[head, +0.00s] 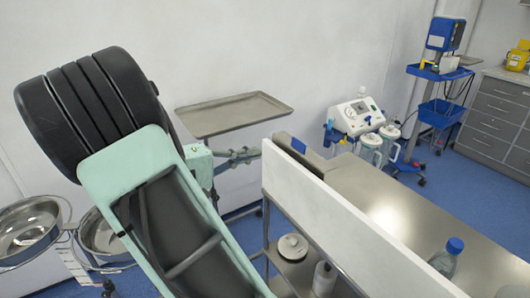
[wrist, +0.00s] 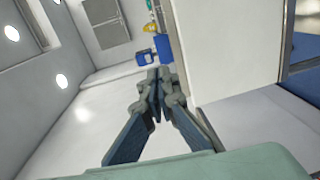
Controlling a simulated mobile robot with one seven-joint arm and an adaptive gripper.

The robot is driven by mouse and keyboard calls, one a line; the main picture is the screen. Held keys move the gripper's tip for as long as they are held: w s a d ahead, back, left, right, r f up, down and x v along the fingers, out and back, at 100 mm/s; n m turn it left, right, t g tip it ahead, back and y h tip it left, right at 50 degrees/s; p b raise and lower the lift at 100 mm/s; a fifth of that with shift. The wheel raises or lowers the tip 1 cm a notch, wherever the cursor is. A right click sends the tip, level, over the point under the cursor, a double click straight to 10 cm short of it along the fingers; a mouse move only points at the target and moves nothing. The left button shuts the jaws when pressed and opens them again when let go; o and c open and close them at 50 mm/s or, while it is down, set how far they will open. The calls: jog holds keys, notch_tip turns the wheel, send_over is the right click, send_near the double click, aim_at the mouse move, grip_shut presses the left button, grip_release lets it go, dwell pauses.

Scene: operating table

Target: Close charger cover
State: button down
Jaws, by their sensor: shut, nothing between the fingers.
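I cannot make out a charger or its cover for certain in either view. My gripper (wrist: 156,84) shows in the wrist view, its two fingers meeting at the tips with nothing between them. In that view it is in front of a white wall and floor area, with small blue objects (wrist: 153,50) farther off beyond the tips. My gripper does not show in the head view, where my arm fills the left side and hides part of the room.
A steel counter (head: 455,225) with a white upright panel (head: 350,235) stands at the right; a bottle (head: 447,258) is on it. A tray stand (head: 232,113) is by the wall. Steel bowls (head: 30,230) are at lower left. A medical device (head: 357,115) and blue trolley (head: 440,72) stand behind.

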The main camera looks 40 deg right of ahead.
aim_at(299, 141)
jog(key=d, duration=0.4)
jog(key=s+d+f, duration=0.1)
jog(key=d, duration=0.3)
jog(key=d+p, duration=0.1)
jog(key=d, duration=0.3)
jog(key=shift+s+f, duration=0.2)
jog(key=shift+d, duration=0.15)
jog(key=shift+s+d+r+y+p, duration=0.15)
jog(key=shift+d+y+p, duration=0.35)
jog(key=shift+d+y, duration=0.2)
jog(key=shift+s+d+r+y+p, duration=0.1)
jog(key=shift+d+y+p, duration=0.45)
jog(key=shift+d, duration=0.25)
jog(key=s+d+f+t+y+p, duration=0.1)
jog(key=d+f+y, duration=0.6)
jog(key=d+f, duration=0.5)
jog(key=shift+s+d, duration=0.15)
jog(key=shift+d, duration=0.1)
jog(key=shift+f, duration=0.1)
